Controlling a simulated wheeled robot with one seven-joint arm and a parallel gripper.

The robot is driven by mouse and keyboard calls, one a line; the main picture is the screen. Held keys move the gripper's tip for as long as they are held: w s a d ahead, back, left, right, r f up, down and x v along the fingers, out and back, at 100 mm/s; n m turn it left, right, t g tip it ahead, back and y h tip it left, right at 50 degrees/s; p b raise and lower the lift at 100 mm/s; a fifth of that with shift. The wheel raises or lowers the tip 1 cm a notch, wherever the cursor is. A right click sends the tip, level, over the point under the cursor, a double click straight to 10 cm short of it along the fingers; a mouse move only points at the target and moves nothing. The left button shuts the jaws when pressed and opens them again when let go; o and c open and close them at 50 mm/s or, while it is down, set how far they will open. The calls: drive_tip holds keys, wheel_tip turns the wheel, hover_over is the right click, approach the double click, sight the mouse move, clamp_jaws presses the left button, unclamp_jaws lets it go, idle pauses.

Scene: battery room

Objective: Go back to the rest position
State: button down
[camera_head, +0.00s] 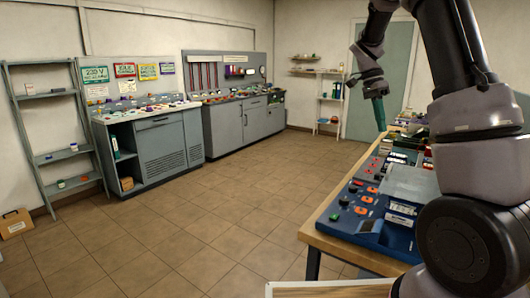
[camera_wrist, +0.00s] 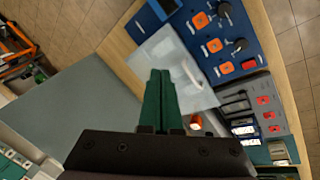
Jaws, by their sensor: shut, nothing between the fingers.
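My gripper (camera_head: 379,113) shows in the head view at the upper right, pointing down above the workbench at the right. Its green fingers are together in the wrist view (camera_wrist: 161,100), with nothing between them. Below the fingers in the wrist view are a pale translucent panel (camera_wrist: 150,60) and a blue control panel (camera_wrist: 205,25) with orange switches and black knobs. The fingers hide part of the pale panel.
The wooden workbench (camera_head: 307,235) at the right carries a blue control panel (camera_head: 350,215) and other devices. Grey cabinets (camera_head: 160,148) with consoles and a shelf rack (camera_head: 50,155) line the far left. The tiled floor (camera_head: 210,210) between is clear.

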drive_tip(key=s+a+r+n+t+y, duration=0.1)
drive_tip(key=s+a+r+n+t, duration=0.2)
drive_tip(key=s, duration=0.4)
drive_tip(key=s+a+r+n+t+y, duration=0.2)
drive_tip(key=s+a+r+n+t, duration=0.2)
drive_tip(key=s, duration=0.4)
drive_tip(key=s+a+r+n+t+y, duration=0.1)
drive_tip(key=s+a+r+n+t, duration=0.2)
drive_tip(key=s, duration=0.5)
drive_tip(key=shift+s+a+r+n+t, duration=0.25)
drive_tip(key=shift+a+r+n+t, duration=0.15)
drive_tip(key=shift+n, duration=0.4)
